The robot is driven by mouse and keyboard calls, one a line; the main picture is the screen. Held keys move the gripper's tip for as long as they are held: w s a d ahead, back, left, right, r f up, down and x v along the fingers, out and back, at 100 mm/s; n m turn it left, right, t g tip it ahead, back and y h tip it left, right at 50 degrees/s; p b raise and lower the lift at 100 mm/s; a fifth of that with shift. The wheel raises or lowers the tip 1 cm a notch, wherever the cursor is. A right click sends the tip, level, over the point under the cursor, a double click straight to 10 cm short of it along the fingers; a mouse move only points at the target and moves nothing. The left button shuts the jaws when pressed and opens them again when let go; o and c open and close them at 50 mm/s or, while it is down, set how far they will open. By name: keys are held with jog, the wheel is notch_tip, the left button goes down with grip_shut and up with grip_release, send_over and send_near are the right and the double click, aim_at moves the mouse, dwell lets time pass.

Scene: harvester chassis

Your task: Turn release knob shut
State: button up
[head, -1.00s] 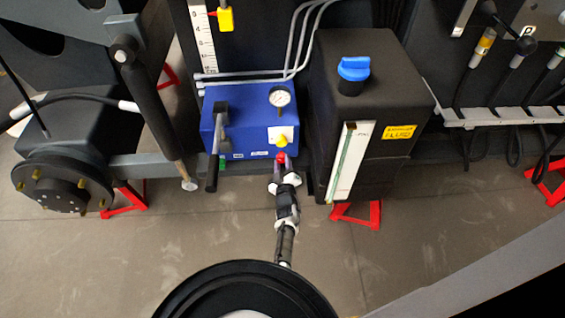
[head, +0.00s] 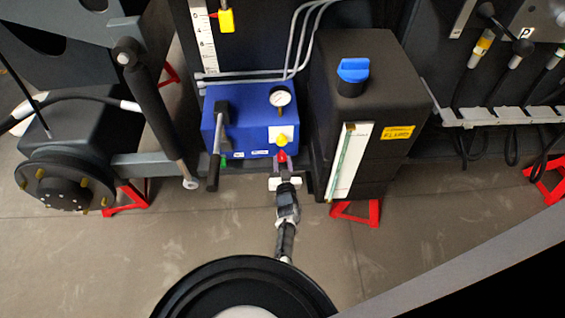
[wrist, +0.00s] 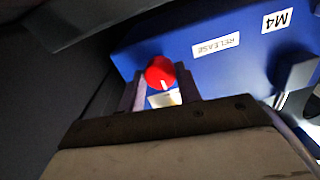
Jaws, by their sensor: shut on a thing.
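The red release knob (head: 282,156) sits low on the front right of the blue pump box (head: 240,118). In the wrist view the red knob (wrist: 160,72) shows a white mark and lies between the two fingers, by the RELEASE label (wrist: 215,46) on the blue box (wrist: 190,30). My gripper (head: 281,168) reaches up to the knob from below. In the wrist view my gripper (wrist: 163,92) has one finger on each side of the knob and is shut on it. The knob's stem is mostly hidden.
A pump lever (head: 216,145) stands at the left of the blue box, with a pressure gauge (head: 280,97) on its top right. A black fluid tank (head: 385,100) with a blue cap stands close on the right. The floor in front is clear.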

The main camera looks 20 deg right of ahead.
jog(key=shift+f+m, duration=0.1)
jog(key=shift+m, duration=0.3)
jog(key=o, duration=1)
jog(key=v, duration=1.4)
jog(key=shift+p, duration=0.35)
jog(key=shift+w, duration=0.15)
